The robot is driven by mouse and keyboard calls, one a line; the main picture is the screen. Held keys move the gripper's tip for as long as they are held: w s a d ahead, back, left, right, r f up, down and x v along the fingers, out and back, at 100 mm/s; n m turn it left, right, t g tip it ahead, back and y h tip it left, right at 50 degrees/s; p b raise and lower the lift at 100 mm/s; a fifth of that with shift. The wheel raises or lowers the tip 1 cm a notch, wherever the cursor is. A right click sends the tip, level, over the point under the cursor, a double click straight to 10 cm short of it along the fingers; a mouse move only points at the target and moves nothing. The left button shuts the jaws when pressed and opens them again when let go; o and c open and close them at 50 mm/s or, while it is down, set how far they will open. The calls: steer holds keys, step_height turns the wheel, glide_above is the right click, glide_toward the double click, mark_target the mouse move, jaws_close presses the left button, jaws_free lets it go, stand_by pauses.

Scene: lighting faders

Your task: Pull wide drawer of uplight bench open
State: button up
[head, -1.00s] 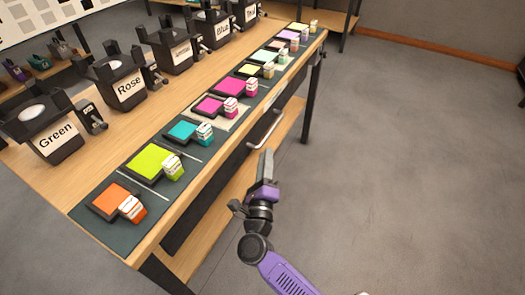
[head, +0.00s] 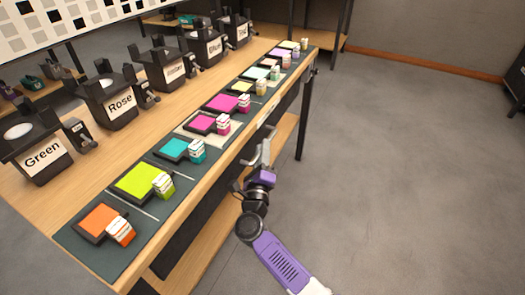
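The uplight bench (head: 225,150) is a long wooden table with a dark drawer front (head: 205,222) under its top edge. The wide drawer looks shut. Its pale bar handle (head: 270,132) sits on the front, partly hidden by my gripper. My gripper (head: 264,152) is at the handle, its fingers overlapping the middle of the bar in this view. Whether the fingers are around the bar or just in front of it, and whether they are open or shut, I cannot tell.
Coloured swatches with small labelled blocks, such as an orange swatch (head: 101,222), line a dark mat on the bench top. Labelled black lamps, such as Green (head: 38,150), stand behind. A black bench leg (head: 305,115) is at the far end. The floor (head: 410,170) to the right is clear.

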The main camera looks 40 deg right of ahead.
jaws_close()
stand_by(1.4)
